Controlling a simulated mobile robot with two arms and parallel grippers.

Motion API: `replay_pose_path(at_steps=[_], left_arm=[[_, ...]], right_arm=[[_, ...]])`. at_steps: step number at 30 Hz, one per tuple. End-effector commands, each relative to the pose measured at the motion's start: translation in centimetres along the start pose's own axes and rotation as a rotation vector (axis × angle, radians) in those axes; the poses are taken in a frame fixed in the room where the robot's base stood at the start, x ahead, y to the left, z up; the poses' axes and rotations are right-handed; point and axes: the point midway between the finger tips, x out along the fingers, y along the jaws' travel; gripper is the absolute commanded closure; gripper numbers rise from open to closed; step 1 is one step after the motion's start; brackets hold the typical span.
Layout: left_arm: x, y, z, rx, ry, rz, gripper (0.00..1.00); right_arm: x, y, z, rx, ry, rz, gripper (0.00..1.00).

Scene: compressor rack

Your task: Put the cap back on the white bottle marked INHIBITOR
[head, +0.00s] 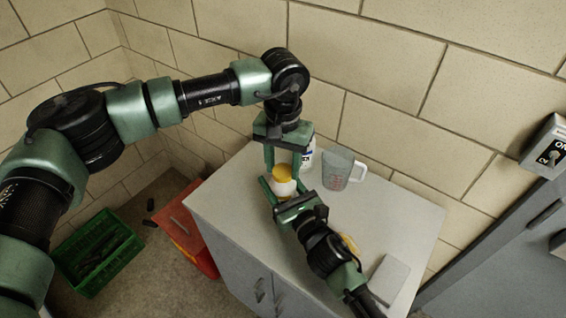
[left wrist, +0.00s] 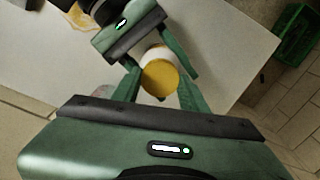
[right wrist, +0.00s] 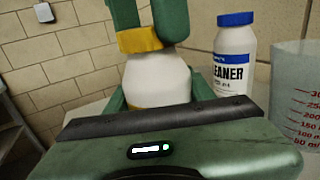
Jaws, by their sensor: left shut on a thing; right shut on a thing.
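A white bottle (head: 283,189) with a yellow band near its base stands at the left part of the cabinet top; its marking cannot be read. In the right wrist view the bottle (right wrist: 160,78) is between the fingers of my right gripper (head: 285,192), which is shut on its body. The yellow cap (head: 282,172) is at the bottle's mouth. My left gripper (head: 284,165) comes down from above and is shut on the cap, which also shows in the left wrist view (left wrist: 160,80). The fingers partly hide the cap (right wrist: 138,40), so I cannot tell whether it is seated.
A white cleaner bottle (right wrist: 234,55) with a blue cap and a clear measuring jug (head: 341,169) stand close behind. A yellow item (head: 350,243) and a grey flat box (head: 388,276) lie toward the right front of the cabinet top (head: 232,215). A green crate (head: 97,252) is on the floor.

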Motion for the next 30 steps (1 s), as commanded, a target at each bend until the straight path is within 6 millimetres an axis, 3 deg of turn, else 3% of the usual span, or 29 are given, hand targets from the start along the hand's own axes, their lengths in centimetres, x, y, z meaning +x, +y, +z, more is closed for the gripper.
replay_pose_path(at_steps=[4,12,23,24,25,26,30], left_arm=[[-0.05,0.0,0.0,0.116,0.0,0.0,0.94],[-0.05,-0.01,-0.01,0.508,0.001,0.0,0.94],[-0.08,-0.01,-0.02,0.567,0.001,0.0,0.94],[-0.08,-0.01,-0.02,0.566,0.001,0.0,0.49],[-0.08,-0.01,-0.02,0.566,0.001,0.0,0.4],[-0.08,-0.01,-0.02,0.566,0.001,0.0,0.35],[-0.06,-0.02,-0.02,0.565,0.001,0.0,0.35]], right_arm=[[-0.01,-0.02,-0.05,0.0,0.001,-0.001,1.0],[-0.01,-0.03,-0.06,0.0,0.001,-0.001,1.0],[-0.01,-0.04,-0.07,0.0,0.002,-0.001,1.0],[-0.01,-0.04,-0.08,0.0,0.002,-0.001,1.0],[-0.01,-0.04,-0.08,0.0,0.002,-0.001,1.0],[-0.01,-0.04,-0.08,0.0,0.002,-0.001,1.0],[-0.02,-0.04,-0.08,0.0,0.002,-0.001,1.0]])
